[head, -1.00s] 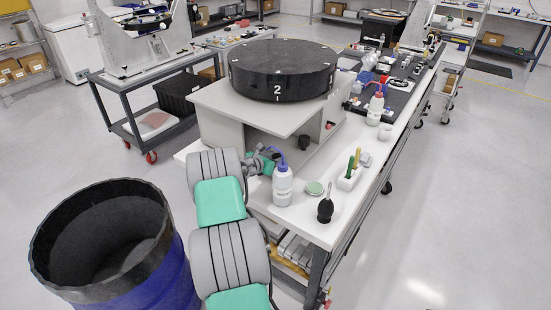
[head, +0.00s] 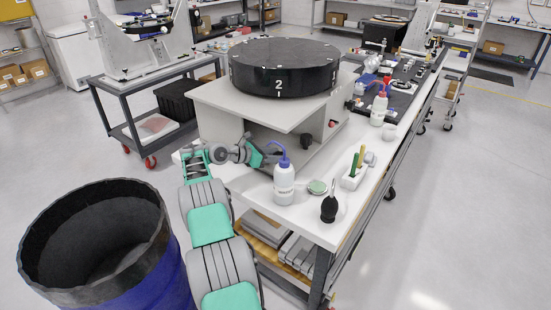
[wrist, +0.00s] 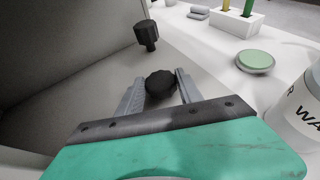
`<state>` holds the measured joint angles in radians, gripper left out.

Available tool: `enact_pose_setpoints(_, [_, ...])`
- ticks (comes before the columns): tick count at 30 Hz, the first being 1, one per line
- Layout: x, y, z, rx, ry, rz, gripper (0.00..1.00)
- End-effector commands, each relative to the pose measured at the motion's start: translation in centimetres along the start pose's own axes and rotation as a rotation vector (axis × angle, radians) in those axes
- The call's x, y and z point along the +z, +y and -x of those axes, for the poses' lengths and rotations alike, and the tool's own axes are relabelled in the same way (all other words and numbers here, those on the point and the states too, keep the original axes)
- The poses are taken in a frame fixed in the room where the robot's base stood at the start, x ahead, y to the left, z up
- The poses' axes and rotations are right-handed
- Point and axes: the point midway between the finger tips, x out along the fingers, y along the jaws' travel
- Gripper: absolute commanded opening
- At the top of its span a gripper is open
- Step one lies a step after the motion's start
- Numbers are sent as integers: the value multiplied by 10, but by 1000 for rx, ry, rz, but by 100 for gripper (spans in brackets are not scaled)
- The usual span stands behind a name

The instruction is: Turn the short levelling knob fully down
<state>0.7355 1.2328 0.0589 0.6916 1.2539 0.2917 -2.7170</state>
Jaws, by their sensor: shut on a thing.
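A black lobed knob (wrist: 160,86) sits low between the two grey fingers of my gripper (wrist: 160,80) in the wrist view. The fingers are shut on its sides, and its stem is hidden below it. A second black knob (wrist: 147,34) stands beyond it on a visible stem, untouched. In the head view my gripper (head: 272,159) reaches in at the front of the grey fixture (head: 233,132), close behind the wash bottle, and the knob in it cannot be made out.
A white wash bottle (head: 284,185) stands very close to my gripper and also shows in the wrist view (wrist: 302,108). A green-topped round tin (head: 317,187), black blower (head: 329,208) and white tool holder (head: 352,180) stand to the right. A blue bin (head: 172,277) stands left of my arm.

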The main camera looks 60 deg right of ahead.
Motion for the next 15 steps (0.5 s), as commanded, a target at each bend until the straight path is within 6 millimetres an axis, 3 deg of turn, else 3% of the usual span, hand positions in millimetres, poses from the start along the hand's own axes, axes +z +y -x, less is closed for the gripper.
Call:
enact_pose_setpoints(7, [2,1,1,3,-2,-4,2])
enact_pose_setpoints(8, [2,1,1,3,-2,-4,44])
enact_pose_setpoints(15, [1,1,1,3,-1,-1,64])
